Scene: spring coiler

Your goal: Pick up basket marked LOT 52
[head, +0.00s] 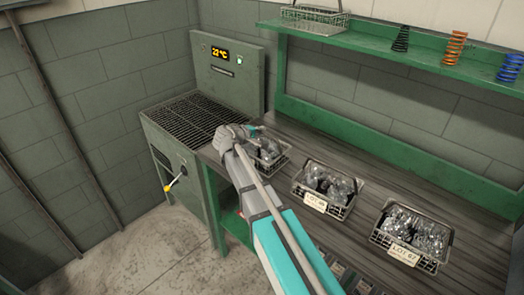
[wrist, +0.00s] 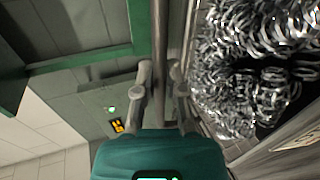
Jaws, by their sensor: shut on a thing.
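My gripper (head: 256,131) is at the leftmost wire basket (head: 285,157) on the bench, and my arm partly covers this basket. In the wrist view my gripper (wrist: 161,72) has its fingers closed around a grey bar, the basket's handle (wrist: 160,35). The basket's shiny coiled springs (wrist: 240,70) fill the right side of the wrist view. A pale tag (wrist: 298,140) shows at lower right there, but I cannot read it. No tag reading LOT 52 is legible in either view.
Two more spring-filled baskets stand to the right: a middle one (head: 328,190) with an unclear tag and one marked LOT 67 (head: 412,235). A grated machine (head: 195,117) with a 22°C display is at left. A green shelf (head: 390,38) runs above the bench.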

